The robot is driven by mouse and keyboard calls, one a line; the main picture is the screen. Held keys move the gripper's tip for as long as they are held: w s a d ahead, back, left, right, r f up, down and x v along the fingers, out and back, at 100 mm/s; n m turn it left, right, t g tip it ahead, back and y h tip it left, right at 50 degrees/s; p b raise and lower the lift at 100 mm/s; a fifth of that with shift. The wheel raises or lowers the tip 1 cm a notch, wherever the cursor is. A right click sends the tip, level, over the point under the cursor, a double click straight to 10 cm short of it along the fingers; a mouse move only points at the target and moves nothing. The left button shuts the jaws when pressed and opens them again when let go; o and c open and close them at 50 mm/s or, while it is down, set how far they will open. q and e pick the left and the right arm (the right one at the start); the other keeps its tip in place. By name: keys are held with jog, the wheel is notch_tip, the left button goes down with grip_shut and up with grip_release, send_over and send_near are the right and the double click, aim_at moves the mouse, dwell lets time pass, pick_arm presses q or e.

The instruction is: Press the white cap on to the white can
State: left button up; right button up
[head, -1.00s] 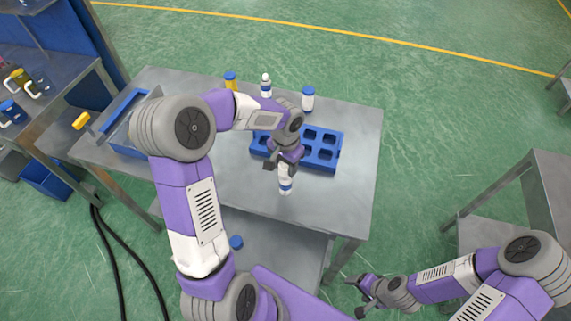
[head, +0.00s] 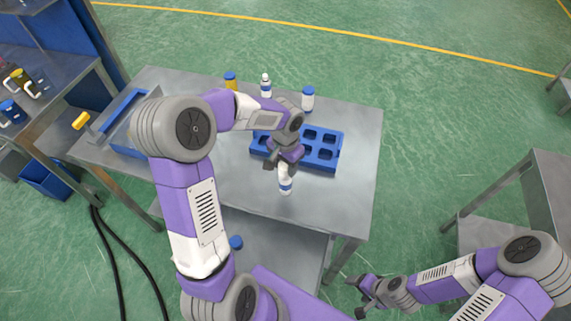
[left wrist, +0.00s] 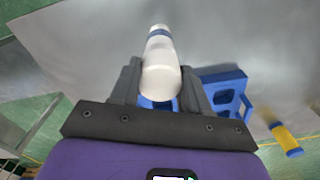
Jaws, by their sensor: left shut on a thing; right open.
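The white can (head: 285,186) with a blue band stands upright near the front of the metal table. My left gripper (head: 282,165) is over its top. In the left wrist view, my left gripper (left wrist: 160,88) has its fingers on both sides of a smooth white piece, the white cap (left wrist: 160,82), in line with the can's blue band (left wrist: 158,34). The seam between cap and can is not clear, so I cannot tell how far the cap is seated. My right gripper (head: 362,296) is open and empty, low and away from the table.
A blue tray (head: 336,147) with square pockets lies behind the can. A yellow bottle (head: 230,81), a white-topped bottle (head: 266,87) and a blue-lidded white bottle (head: 308,100) stand at the back. A blue bin (head: 127,150) is at left. The table's right part is clear.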

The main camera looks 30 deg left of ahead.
dwell(0.3)
pick_arm(q)
jog(key=o, duration=1.5)
jog(key=shift+o, duration=0.2)
jog(key=shift+r, duration=0.1)
jog(key=shift+r+p, duration=2.65)
jog(key=shift+r, duration=0.8)
grip_shut()
